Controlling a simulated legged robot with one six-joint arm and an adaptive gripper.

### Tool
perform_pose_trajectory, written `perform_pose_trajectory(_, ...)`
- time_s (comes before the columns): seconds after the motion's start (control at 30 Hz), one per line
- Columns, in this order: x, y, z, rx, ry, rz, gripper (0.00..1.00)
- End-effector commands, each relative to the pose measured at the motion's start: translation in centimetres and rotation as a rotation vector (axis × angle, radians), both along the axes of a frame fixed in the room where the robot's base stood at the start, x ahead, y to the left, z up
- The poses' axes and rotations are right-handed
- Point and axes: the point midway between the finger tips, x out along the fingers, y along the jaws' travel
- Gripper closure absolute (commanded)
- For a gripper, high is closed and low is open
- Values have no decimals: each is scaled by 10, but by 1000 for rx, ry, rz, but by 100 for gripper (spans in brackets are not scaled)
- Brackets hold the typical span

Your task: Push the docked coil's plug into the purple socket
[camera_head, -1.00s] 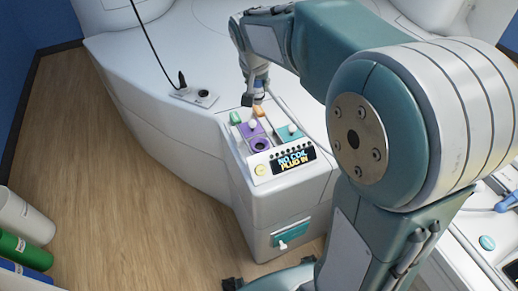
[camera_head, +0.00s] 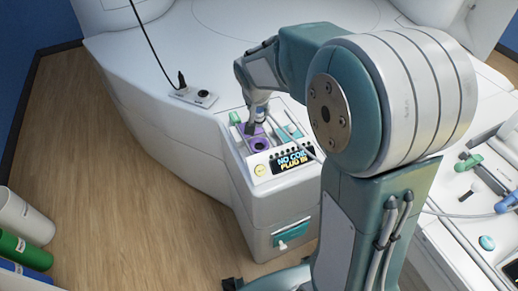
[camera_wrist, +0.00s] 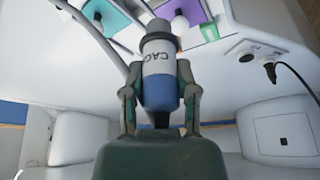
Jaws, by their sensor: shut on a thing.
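My gripper (camera_wrist: 160,110) is shut on the coil's plug (camera_wrist: 158,68), which has a grey end, a white lettered band and a blue body. In the head view my gripper (camera_head: 256,122) is low over the purple socket panel (camera_head: 262,146) and covers part of it. The round socket hole shows just in front of the gripper. In the wrist view the plug's grey end points toward the purple panel (camera_wrist: 196,12) and the teal panel (camera_wrist: 92,14). I cannot tell whether the plug touches the socket. A grey cable (camera_wrist: 100,42) runs beside the plug.
The console display (camera_head: 292,160) reads "NO COIL PLUG IN". A teal panel (camera_head: 288,134) with a white knob lies right of the purple one. A black cord enters an outlet plate (camera_head: 194,96) at left. A tray of tools (camera_head: 470,185) stands at right.

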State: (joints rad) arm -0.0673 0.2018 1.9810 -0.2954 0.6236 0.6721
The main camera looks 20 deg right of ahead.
Motion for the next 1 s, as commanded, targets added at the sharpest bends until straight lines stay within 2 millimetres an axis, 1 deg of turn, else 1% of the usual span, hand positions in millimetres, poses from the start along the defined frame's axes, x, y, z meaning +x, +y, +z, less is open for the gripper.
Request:
perform_pose_trajectory(0.1,0,-1,-11,-1,3,0,100)
perform_pose_trajectory(0.8,0,-2,-70,-1,3,-1,100)
perform_pose_trajectory(1.0,0,-2,-75,0,0,1,100)
